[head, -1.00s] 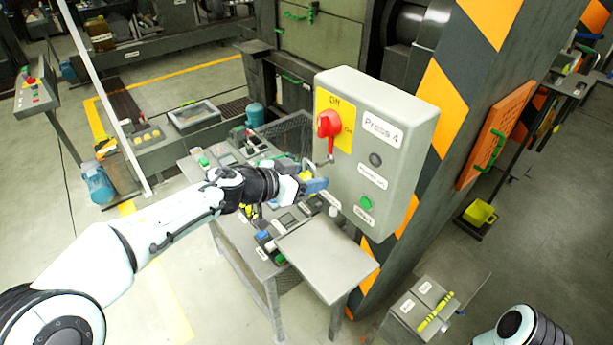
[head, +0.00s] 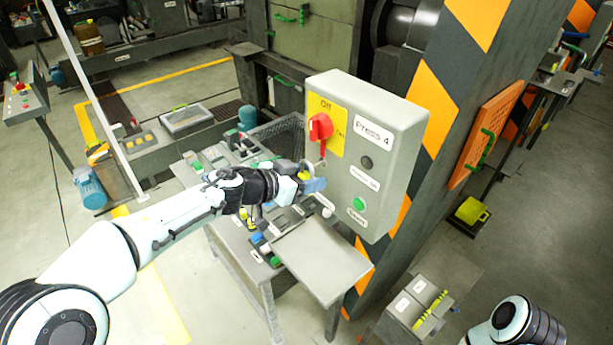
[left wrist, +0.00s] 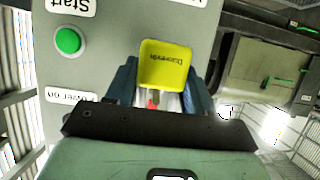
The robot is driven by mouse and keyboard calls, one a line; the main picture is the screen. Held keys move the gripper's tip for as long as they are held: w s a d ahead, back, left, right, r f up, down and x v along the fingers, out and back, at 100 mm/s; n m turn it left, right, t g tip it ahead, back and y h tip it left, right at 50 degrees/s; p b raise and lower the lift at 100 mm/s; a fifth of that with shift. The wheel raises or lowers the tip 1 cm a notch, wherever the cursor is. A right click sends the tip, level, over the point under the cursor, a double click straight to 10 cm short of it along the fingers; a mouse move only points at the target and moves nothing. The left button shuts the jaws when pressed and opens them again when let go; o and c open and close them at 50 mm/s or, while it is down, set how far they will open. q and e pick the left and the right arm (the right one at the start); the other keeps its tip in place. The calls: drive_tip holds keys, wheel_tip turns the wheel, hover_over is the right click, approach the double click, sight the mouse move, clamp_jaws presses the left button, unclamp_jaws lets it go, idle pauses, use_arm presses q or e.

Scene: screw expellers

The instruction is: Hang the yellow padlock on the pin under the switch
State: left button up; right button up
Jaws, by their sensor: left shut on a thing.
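The yellow padlock (left wrist: 165,66) is held between the blue fingers of my left gripper (left wrist: 165,85), its lettered body facing the wrist camera. In the head view only a little yellow of the padlock (head: 304,176) shows at my left gripper (head: 315,186). The grey Press 4 box (head: 378,135) carries a red switch (head: 320,127) on a yellow plate. A thin pin (head: 322,163) shows under the switch, just above my left fingers. The padlock's shackle is hidden, and I cannot tell whether it touches the pin. My right gripper is out of view.
A grey table (head: 325,262) with several small items stands below the box. A striped pillar (head: 432,95) rises behind the box. A green start button (head: 359,203) is low on the box. A grey case (head: 405,308) sits at lower right.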

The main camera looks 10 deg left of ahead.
use_arm(q)
drive_tip(key=shift+w+d, duration=0.55)
drive_tip(key=shift+w, duration=0.15)
